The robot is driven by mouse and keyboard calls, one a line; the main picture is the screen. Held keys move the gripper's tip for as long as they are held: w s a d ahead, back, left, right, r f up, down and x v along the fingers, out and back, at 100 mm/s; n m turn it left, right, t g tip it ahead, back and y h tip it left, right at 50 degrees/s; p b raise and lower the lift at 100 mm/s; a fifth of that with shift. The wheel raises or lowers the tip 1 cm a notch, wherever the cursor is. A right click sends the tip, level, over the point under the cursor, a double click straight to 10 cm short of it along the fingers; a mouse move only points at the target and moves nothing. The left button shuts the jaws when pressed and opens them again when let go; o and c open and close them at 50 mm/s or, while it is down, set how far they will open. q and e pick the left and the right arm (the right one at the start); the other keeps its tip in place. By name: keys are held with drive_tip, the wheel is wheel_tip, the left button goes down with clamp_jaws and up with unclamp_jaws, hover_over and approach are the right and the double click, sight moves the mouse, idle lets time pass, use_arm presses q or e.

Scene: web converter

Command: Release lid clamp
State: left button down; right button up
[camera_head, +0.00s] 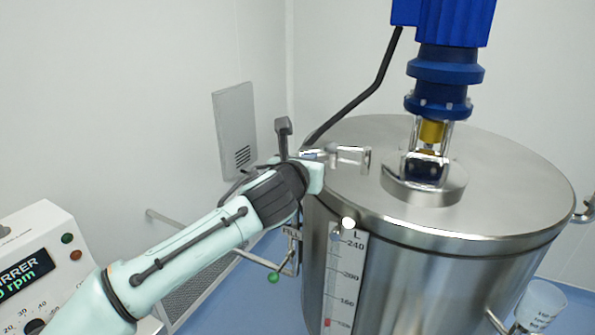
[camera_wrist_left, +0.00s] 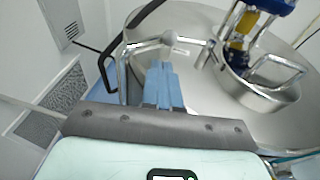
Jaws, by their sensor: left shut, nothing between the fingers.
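The lid clamp (camera_head: 350,157) is a small bright metal fitting at the left rim of the tank's steel lid (camera_head: 500,175). My right gripper is not in view.
A blue stirrer motor (camera_head: 445,65) stands on the lid's centre. A bent pipe with a green knob (camera_head: 273,278) is below my left wrist. A control box (camera_head: 40,255) is at lower left, a wall vent (camera_head: 235,130) behind.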

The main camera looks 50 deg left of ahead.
use_arm(q)
drive_tip(key=v, duration=0.3)
drive_tip(key=shift+s+r, duration=0.15)
drive_tip(key=shift+s, duration=0.2)
idle(0.4)
